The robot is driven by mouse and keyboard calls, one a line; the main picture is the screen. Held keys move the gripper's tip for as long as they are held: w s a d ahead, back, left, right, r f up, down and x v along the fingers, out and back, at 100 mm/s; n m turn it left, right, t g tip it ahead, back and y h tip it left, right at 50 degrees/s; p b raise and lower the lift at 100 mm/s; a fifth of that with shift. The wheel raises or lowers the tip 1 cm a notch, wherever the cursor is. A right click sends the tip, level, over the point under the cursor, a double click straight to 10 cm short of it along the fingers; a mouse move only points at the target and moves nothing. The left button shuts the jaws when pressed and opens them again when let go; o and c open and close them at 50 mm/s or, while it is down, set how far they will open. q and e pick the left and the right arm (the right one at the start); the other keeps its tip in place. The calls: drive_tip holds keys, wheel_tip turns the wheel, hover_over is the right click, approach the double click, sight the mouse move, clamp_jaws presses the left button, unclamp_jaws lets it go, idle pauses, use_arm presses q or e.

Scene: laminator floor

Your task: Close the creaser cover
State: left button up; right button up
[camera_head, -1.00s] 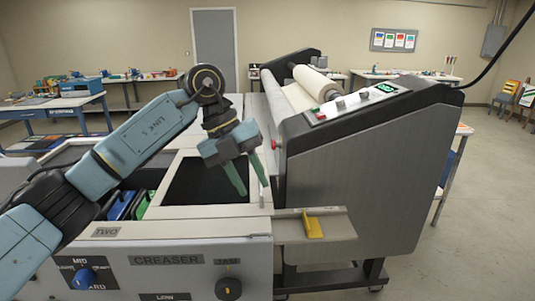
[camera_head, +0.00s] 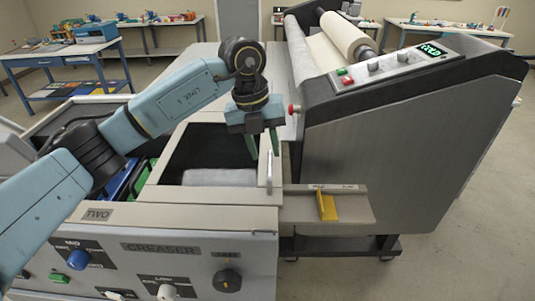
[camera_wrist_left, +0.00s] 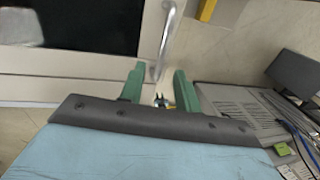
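The creaser (camera_head: 160,214) is a pale cabinet with a labelled front panel and a dark rectangular opening framed on top. A whitish block-like shape (camera_head: 220,177) shows at the opening's near side. A slim metal handle (camera_head: 269,168) stands at its right edge, beside the frame; I cannot tell clearly how the cover sits. My left gripper (camera_head: 263,156) points down above the opening's right side, close to the handle. In the left wrist view the green fingers are apart, with the handle (camera_wrist_left: 168,40) running between them and beyond. My right gripper is not in view.
The laminator (camera_head: 385,140) with its film roll (camera_head: 345,36) and red button stands close on the right. A small shelf (camera_head: 300,204) with a yellow piece (camera_head: 327,207) juts out beside the creaser. Knobs line the front panel. Open floor lies at the right.

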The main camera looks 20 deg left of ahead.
sight(269, 166)
use_arm(q)
drive_tip(key=shift+w+d+f, duration=0.1)
drive_tip(key=shift+d+f, duration=0.1)
drive_tip(key=shift+f, duration=0.7)
drive_tip(key=shift+d+f, duration=0.15)
drive_tip(key=shift+f, duration=0.7)
clamp_jaws()
